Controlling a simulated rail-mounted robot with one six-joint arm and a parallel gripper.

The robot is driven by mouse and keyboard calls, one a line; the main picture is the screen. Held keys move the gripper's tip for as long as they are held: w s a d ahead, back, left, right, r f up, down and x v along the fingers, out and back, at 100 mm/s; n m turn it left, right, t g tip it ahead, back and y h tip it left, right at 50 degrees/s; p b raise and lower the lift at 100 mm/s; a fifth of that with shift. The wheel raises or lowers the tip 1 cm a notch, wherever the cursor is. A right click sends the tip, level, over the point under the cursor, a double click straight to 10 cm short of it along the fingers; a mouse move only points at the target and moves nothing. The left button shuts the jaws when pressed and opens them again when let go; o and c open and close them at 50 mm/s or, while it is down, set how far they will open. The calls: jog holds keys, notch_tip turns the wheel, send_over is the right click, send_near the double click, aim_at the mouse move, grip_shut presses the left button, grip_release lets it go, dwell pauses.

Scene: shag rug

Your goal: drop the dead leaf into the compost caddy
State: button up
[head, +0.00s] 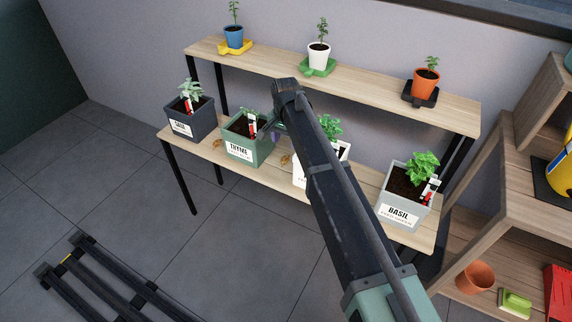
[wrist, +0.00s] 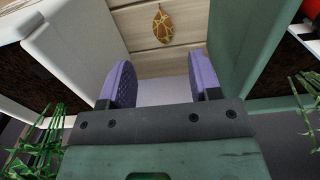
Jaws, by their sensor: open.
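A brown, yellow-veined dead leaf (wrist: 162,22) lies on the wooden shelf between a white pot and a green pot in the wrist view. In the head view a brown leaf (head: 286,158) shows on the lower shelf right of the thyme pot. Another brown leaf (head: 217,143) lies between the sage and thyme pots. My gripper (wrist: 162,76) has purple fingers spread apart, with nothing between them; the leaf is beyond the fingertips. In the head view my gripper is mostly hidden by my arm. I cannot make out a compost caddy in either view.
The thyme pot (head: 247,138) and a partly hidden white pot (head: 343,151) stand close on either side of the gripper. The sage pot (head: 190,118) and basil pot (head: 403,197) are at the ends. An upper shelf (head: 375,83) with small potted plants runs behind and above.

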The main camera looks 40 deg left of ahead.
aim_at(285, 160)
jog(key=f+b, duration=0.7)
jog(key=f, duration=0.2)
jog(key=shift+a, duration=0.2)
jog(key=shift+r, duration=0.25)
grip_shut()
notch_tip(285, 160, up, 20)
jog(key=p, duration=2)
